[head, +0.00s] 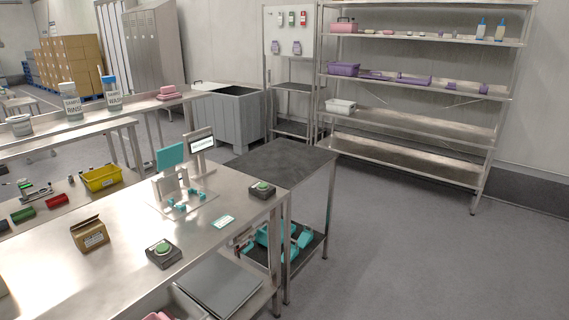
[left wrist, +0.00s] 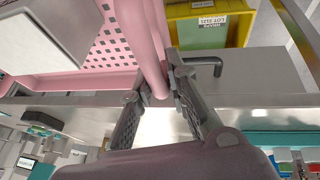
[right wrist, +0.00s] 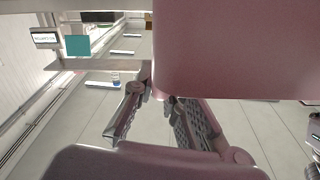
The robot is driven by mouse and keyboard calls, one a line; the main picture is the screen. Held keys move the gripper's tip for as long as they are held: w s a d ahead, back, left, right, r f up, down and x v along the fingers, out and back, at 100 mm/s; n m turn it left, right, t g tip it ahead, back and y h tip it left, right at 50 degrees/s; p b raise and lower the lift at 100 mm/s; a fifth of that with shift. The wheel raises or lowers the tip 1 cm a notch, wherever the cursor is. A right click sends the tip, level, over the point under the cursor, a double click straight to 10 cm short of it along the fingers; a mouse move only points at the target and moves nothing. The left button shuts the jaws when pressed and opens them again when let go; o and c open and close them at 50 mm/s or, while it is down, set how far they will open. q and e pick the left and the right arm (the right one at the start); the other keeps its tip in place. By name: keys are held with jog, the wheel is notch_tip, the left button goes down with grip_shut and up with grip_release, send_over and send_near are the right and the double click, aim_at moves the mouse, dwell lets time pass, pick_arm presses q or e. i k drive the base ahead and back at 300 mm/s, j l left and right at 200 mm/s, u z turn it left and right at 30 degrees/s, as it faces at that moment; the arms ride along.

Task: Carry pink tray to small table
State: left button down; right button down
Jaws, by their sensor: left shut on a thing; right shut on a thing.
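In the left wrist view the pink tray (left wrist: 100,50) shows a perforated floor and a rounded pink rim. My left gripper (left wrist: 162,97) is shut on that rim. A pale grey box-like thing (left wrist: 50,40) shows over the tray's floor. In the right wrist view a large smooth pink surface of the tray (right wrist: 235,50) fills the upper right. My right gripper (right wrist: 158,97) is shut at its edge; the exact grip is partly hidden. Neither gripper shows in the head view. The small table (head: 280,162), dark-topped with metal legs, stands beyond the steel bench, its top bare.
Teal items (head: 275,240) sit on the small table's lower shelf. A shelving rack (head: 420,125) stands behind. The floor at right is clear.

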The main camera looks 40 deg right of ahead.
aim_at(286, 159)
jog(key=i+l, duration=0.1)
jog(key=l, duration=0.65)
jog(key=i+l, duration=0.1)
jog(key=l, duration=1.45)
jog(key=i+l, duration=0.15)
jog(key=l, duration=0.6)
jog(key=i+l, duration=0.1)
jog(key=l, duration=0.7)
jog(key=i+l, duration=0.1)
jog(key=l, duration=0.65)
